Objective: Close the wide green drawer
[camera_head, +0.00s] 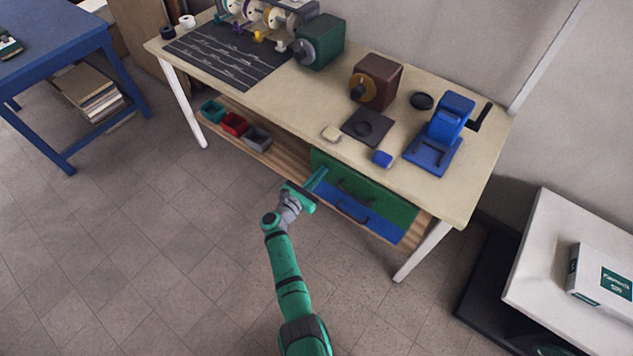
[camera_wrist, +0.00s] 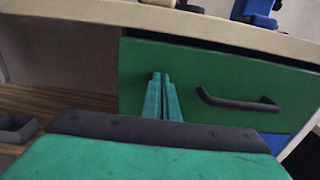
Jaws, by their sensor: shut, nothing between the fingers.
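The wide green drawer (camera_head: 375,198) is under the workbench top, above a blue drawer (camera_head: 350,210). In the wrist view its green front (camera_wrist: 225,80) carries a dark bar handle (camera_wrist: 238,102). A dark gap shows between its top edge and the bench top; how far the drawer stands out is hard to tell. My gripper (camera_head: 319,177) is shut and empty, pointing at the drawer front. In the wrist view the closed fingers (camera_wrist: 161,78) are in front of the green panel, left of the handle. I cannot tell whether the tips touch it.
The workbench top (camera_head: 300,98) overhangs the drawers. Left of them, a wooden shelf (camera_head: 285,151) holds small teal, red and grey bins (camera_head: 257,139). A white bench leg (camera_head: 424,250) stands at the right. The tiled floor in front is clear.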

